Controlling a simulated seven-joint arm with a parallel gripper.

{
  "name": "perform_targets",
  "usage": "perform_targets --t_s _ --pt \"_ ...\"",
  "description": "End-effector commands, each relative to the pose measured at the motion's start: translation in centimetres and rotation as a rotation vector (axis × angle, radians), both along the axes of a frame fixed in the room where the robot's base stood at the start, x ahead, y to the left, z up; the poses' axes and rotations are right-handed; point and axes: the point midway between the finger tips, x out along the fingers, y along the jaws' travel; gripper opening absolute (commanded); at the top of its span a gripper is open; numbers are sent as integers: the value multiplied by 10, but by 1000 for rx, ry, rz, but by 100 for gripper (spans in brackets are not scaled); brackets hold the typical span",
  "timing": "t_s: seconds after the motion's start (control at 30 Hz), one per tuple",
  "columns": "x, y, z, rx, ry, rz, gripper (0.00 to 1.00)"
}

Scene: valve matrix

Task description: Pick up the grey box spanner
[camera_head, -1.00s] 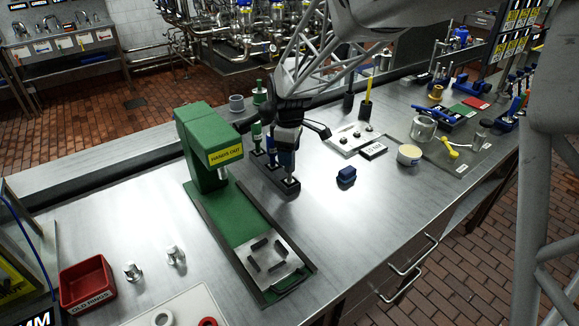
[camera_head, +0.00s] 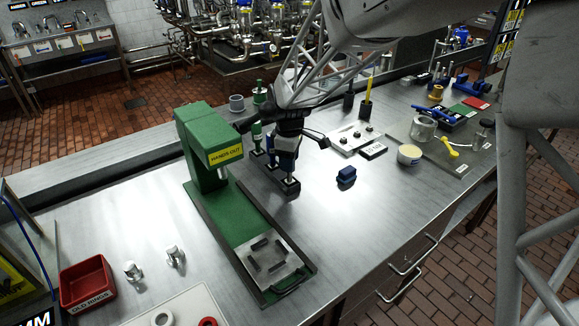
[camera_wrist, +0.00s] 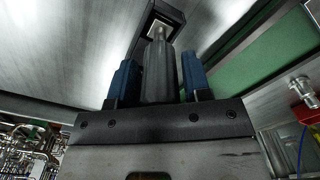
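The grey box spanner (camera_wrist: 158,75) shows in the wrist view as a grey cylinder with a narrower end. It stands between the two blue fingers of my gripper (camera_wrist: 160,82), with narrow gaps visible on either side. Its narrow end meets a black holder with a pale metal top (camera_wrist: 164,24). In the head view my gripper (camera_head: 286,165) points down over the small black holder (camera_head: 290,187). A short bright length of the spanner (camera_head: 289,178) shows there below the fingers; the rest is hidden by my gripper.
The green press (camera_head: 203,140), marked "HANDS OUT", stands close to the left of my gripper. Similar tools in stands (camera_head: 257,138) are just behind it. A red bin (camera_head: 87,283) is at front left.

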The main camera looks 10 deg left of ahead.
Motion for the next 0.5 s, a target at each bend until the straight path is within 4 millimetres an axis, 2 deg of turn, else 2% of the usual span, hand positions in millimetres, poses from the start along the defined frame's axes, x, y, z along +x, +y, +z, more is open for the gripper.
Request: perform_targets --t_s 0.03,0.27,0.5 --pt "0 0 0 0 0 0 36" --pt "0 0 0 0 0 0 1" --pt "0 0 1 0 0 0 1"
